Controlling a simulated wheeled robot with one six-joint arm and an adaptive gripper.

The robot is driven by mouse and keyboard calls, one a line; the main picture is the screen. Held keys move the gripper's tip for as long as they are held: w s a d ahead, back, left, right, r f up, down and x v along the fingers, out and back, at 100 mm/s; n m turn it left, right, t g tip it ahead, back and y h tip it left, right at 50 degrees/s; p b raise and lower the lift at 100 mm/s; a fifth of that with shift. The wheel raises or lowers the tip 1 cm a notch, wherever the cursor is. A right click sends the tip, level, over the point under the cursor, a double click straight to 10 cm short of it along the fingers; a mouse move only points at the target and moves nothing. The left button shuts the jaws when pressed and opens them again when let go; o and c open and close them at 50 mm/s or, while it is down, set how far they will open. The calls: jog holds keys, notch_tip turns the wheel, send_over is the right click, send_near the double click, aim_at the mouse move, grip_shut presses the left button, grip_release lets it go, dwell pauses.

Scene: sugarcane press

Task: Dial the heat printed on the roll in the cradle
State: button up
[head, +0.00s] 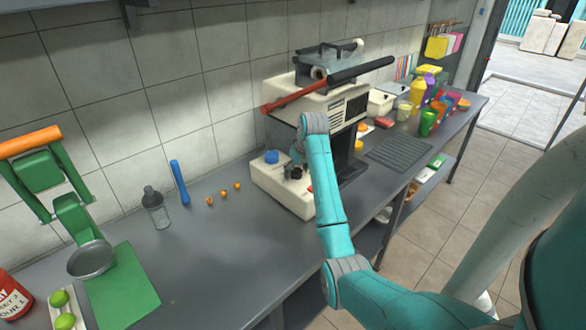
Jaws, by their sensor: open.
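The cream press machine (283,190) stands on the counter against the tiled wall. A pale roll end (318,73) shows at its top beside a black bar (361,70) and a red-handled rod (292,100). Any print on the roll is too small to read. A blue knob (271,157) sits on the machine's low base. My gripper (294,171) is small and dark, low over that base, to the right of the blue knob. It is partly hidden by my teal arm, and I see nothing held in it. A heat dial cannot be made out for certain.
A green press (66,210) with a pan stands at the left, near a green mat (124,286). Colored cups (428,121) and a dark ribbed mat (398,153) are at the right.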

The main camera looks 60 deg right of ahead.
jog(key=c, duration=1.1)
jog(key=m+g+h, duration=0.1)
jog(key=m, duration=0.3)
jog(key=shift+w+a+m, duration=0.1)
jog(key=shift+m, duration=0.3)
jog(key=m+g, duration=0.1)
jog(key=m, duration=0.1)
jog(key=m+h, duration=0.1)
jog(key=m, duration=0.1)
jog(key=shift+w+m+g, duration=0.1)
jog(key=shift+m+g, duration=0.2)
jog(key=shift+g, duration=0.1)
jog(key=m+g, duration=0.1)
jog(key=m, duration=0.1)
jog(key=m+g, duration=0.1)
jog(key=m, duration=0.2)
jog(key=shift+w, duration=0.1)
jog(key=shift+m+g, duration=0.8)
jog(key=shift+m, duration=1.6)
jog(key=shift+w+y, duration=0.1)
jog(key=shift+y, duration=0.2)
